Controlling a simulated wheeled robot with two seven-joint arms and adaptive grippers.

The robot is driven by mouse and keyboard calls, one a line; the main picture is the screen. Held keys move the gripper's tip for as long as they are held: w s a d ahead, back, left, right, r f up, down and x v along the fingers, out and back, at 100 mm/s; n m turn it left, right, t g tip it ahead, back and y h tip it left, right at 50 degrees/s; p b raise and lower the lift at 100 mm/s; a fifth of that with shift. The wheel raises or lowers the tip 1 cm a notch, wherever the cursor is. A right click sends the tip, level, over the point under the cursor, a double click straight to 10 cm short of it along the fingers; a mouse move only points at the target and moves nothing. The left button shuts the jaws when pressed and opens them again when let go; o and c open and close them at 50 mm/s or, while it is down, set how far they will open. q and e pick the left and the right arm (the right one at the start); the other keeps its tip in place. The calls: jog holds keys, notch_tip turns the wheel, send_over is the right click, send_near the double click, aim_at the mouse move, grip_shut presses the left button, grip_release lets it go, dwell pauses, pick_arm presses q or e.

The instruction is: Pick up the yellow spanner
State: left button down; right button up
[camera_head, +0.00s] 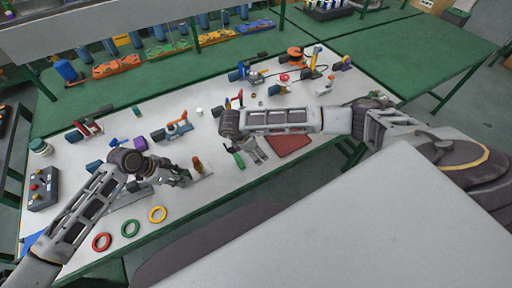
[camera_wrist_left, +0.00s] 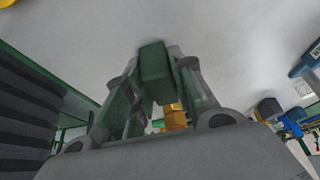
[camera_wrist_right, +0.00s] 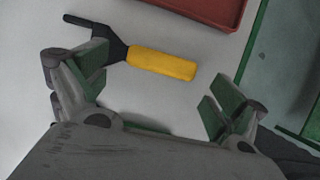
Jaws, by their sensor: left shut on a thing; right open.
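The yellow spanner (camera_wrist_right: 163,63) lies on the white tabletop in the right wrist view, with a yellow handle and a dark open-ended head. My right gripper (camera_wrist_right: 155,92) is open and empty, with its green pads wide apart. The spanner's head lies beside its left finger. In the head view, the right gripper (camera_head: 249,156) hangs over the table beside the red tray; I cannot make out the spanner there.
The red tray (camera_head: 290,145) lies right of the right gripper. A grey control box (camera_head: 43,188) stands at far left. Several machine parts and tools line the table's back; bare table lies around the spanner.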

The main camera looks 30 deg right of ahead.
jog(key=shift+d+f, duration=0.1)
jog(key=shift+f, duration=0.1)
dwell(0.3)
jog(key=c, duration=1.2)
jog(key=shift+r, duration=0.1)
jog(key=shift+r, duration=4.95)
jog(key=shift+w+a+f+n+t+y, duration=0.2)
jog(key=shift+a+n+t+y, duration=0.55)
jog(key=shift+n, duration=2.2)
jog(key=shift+w+a+f+n+t+y, duration=0.1)
jog(key=shift+a+f+n+t+y, duration=0.45)
jog(key=shift+n, duration=2.35)
jog(key=shift+w+a+n+t+y, duration=0.15)
jog(key=shift+a+n+t+y, duration=0.85)
jog(key=shift+n, duration=1.95)
